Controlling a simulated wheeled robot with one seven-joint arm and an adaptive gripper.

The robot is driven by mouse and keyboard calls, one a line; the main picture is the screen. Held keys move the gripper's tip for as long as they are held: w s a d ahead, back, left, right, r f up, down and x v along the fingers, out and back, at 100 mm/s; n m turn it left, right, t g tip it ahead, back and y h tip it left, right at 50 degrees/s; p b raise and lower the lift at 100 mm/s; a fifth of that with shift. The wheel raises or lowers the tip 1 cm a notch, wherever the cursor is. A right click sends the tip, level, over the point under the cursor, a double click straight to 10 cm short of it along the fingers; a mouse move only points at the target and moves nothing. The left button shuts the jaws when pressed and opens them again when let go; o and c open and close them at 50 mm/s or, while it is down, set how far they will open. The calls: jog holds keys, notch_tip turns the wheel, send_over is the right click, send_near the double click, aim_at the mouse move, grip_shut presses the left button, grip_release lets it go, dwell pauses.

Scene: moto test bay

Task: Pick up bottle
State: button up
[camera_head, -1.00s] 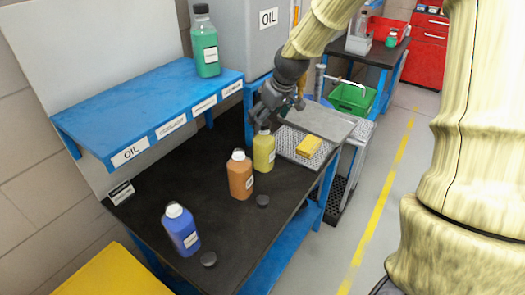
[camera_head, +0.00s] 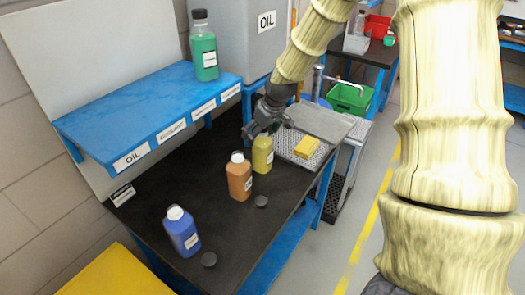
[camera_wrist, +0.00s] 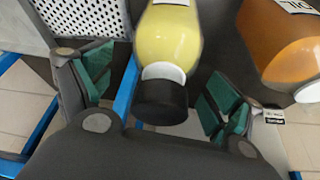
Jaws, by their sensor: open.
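Several bottles are in view. A yellow bottle (camera_head: 262,156), an orange bottle (camera_head: 239,178) and a blue bottle (camera_head: 182,232) stand on the black workbench (camera_head: 215,232). A green bottle (camera_head: 204,52) with a dark cap stands on the blue shelf. My gripper (camera_head: 262,132) is open just above the yellow bottle. In the wrist view, the yellow bottle (camera_wrist: 168,38) and its black cap lie between my open green-padded fingers (camera_wrist: 160,88), with no clear contact. The orange bottle (camera_wrist: 283,42) is to the right there. The yellow bottle's cap is hidden in the head view.
A perforated tray (camera_head: 290,150) with a yellow sponge (camera_head: 306,148) is right of the yellow bottle. The labelled blue shelf (camera_head: 130,115) stands behind. The bench's middle left is clear.

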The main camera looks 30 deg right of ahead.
jog(key=shift+w+f, duration=0.15)
jog(key=shift+f, duration=0.25)
grip_shut()
